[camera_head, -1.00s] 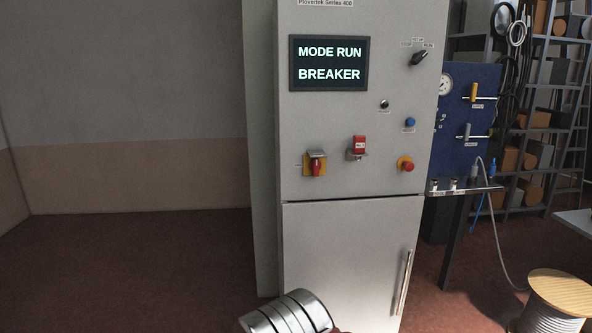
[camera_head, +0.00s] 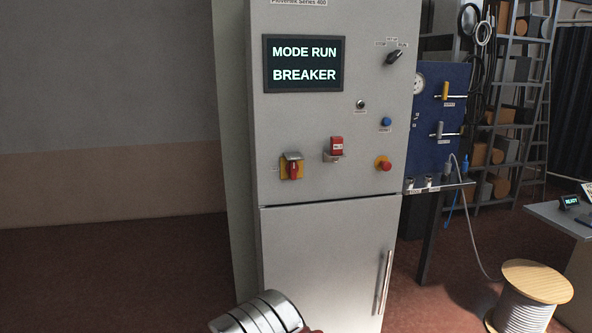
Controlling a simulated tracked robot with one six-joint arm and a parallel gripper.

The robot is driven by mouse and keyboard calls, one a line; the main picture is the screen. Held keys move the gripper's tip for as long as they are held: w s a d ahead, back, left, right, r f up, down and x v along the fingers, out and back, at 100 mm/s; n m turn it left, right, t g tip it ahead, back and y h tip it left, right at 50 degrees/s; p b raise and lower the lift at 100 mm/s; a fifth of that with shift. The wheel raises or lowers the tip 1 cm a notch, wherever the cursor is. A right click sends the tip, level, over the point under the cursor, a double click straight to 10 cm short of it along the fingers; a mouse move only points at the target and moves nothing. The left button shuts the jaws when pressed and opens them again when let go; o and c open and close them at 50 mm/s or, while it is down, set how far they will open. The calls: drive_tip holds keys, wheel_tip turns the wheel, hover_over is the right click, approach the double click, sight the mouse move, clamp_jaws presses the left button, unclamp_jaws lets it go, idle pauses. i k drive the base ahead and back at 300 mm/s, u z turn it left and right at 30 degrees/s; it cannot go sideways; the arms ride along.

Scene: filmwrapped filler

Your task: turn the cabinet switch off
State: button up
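The grey cabinet (camera_head: 325,235) stands in the middle of the view. Its screen (camera_head: 304,64) reads "MODE RUN" and "BREAKER". A red rotary switch on a yellow plate (camera_head: 293,169) sits at the lower left of the panel, its handle looking upright under a small grey hood. A black selector knob (camera_head: 394,57) sits at the upper right, pointing up and right toward a label that seems to read RUN. A metallic part of my arm shows at the bottom edge, below and left of the cabinet door. My gripper itself is not visible.
A red tag or padlock-like block (camera_head: 337,146), a red mushroom button (camera_head: 384,163) and a blue button (camera_head: 386,122) share the panel. A blue gauge board (camera_head: 437,100) with hoses stands right. A cable spool (camera_head: 536,290) stands on the floor at right. Floor at left is clear.

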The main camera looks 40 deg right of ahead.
sight(291, 168)
drive_tip(key=i, duration=0.85)
drive_tip(key=u, duration=0.05)
